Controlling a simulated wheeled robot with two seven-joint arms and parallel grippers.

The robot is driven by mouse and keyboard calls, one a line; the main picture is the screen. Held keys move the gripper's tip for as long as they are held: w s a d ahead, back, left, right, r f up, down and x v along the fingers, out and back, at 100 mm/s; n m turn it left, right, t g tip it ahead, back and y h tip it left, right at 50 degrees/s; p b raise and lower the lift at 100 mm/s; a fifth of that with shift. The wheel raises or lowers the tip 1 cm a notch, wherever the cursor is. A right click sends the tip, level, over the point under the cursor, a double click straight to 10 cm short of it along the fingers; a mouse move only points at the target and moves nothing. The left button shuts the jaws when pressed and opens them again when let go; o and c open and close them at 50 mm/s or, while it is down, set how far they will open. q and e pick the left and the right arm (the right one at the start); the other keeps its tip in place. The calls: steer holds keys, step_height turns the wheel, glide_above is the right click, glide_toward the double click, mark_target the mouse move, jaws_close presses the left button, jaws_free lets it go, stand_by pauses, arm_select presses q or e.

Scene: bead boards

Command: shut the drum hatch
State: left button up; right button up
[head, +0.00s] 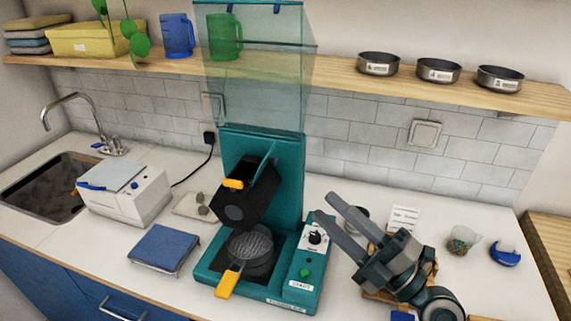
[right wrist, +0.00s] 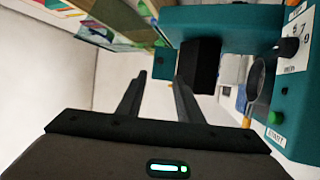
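The teal machine (head: 270,255) stands on the counter and carries a black drum (head: 240,208) with an orange tab (head: 233,184). A thin teal flap (head: 264,165), which looks like the hatch, stands up at a slant from the drum's top, so the hatch looks open. In the right wrist view a dark block (right wrist: 206,66), likely the drum, shows under a teal part (right wrist: 215,17). My right gripper (head: 325,206) is open and empty, right of the drum and apart from it. Its spread fingers also show in the right wrist view (right wrist: 159,78). My left gripper is not in view.
A clear raised shield (head: 255,85) stands above the machine. A mesh pan with an orange handle (head: 227,284) sits on its base, beside the control panel (head: 315,240). A blue scale (head: 163,248) lies left. A wooden shelf (head: 335,78) runs behind.

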steer(key=p+x, duration=0.4)
steer(key=x, duration=0.8)
steer(key=shift+a, duration=0.2)
steer(key=shift+w+r, duration=0.1)
steer(key=shift+w, duration=0.05)
jaws_close()
